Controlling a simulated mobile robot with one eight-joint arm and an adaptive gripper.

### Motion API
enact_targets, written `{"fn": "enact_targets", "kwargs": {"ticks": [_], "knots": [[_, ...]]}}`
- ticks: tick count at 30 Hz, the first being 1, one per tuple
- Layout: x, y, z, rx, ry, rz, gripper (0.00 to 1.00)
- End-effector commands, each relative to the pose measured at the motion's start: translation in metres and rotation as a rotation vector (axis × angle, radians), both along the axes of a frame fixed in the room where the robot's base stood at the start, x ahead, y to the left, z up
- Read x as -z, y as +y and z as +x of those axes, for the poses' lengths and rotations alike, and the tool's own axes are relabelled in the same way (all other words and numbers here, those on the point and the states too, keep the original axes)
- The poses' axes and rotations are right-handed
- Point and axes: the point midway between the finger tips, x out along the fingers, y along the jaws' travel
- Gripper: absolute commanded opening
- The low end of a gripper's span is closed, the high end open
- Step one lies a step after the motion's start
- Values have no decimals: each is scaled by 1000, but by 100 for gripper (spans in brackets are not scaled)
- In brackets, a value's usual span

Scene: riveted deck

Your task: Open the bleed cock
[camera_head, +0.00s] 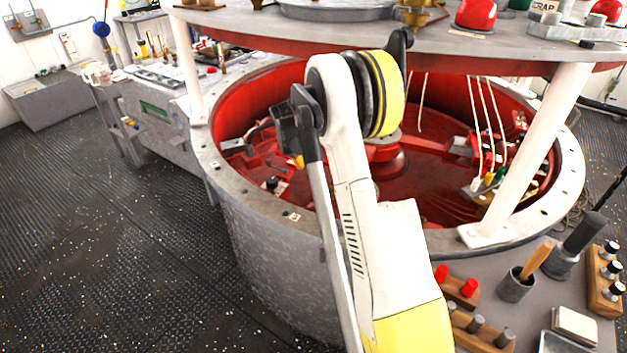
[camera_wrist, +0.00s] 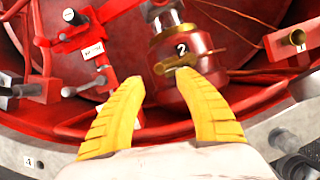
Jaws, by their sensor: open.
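My gripper (camera_wrist: 160,82) is open in the wrist view, its two yellow fingers apart with nothing between them. Just beyond the tips is a round red fitting (camera_wrist: 203,93) with a brass lever (camera_wrist: 172,64) and a "2" mark. The right fingertip overlaps the fitting in the picture; I cannot tell if they touch. Left of the fingers is a red valve-like part (camera_wrist: 75,40) with a white tag (camera_wrist: 93,51), too small to read surely. I cannot tell which of these is the bleed cock. In the head view my arm hides the gripper.
The fittings sit inside a red-lined round tub with a grey rim (camera_head: 215,180). A white post (camera_head: 535,145) and a grey upper deck (camera_head: 330,25) stand close around my arm. Tools stand on a grey bench (camera_head: 470,325) at lower right. The floor at left is clear.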

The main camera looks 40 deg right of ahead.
Motion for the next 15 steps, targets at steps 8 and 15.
{"fn": "enact_targets", "kwargs": {"ticks": [8, 15], "knots": [[50, -19, 7, 2, -2, 1, 40], [63, -24, 9, 1, -2, 1, 40]]}}
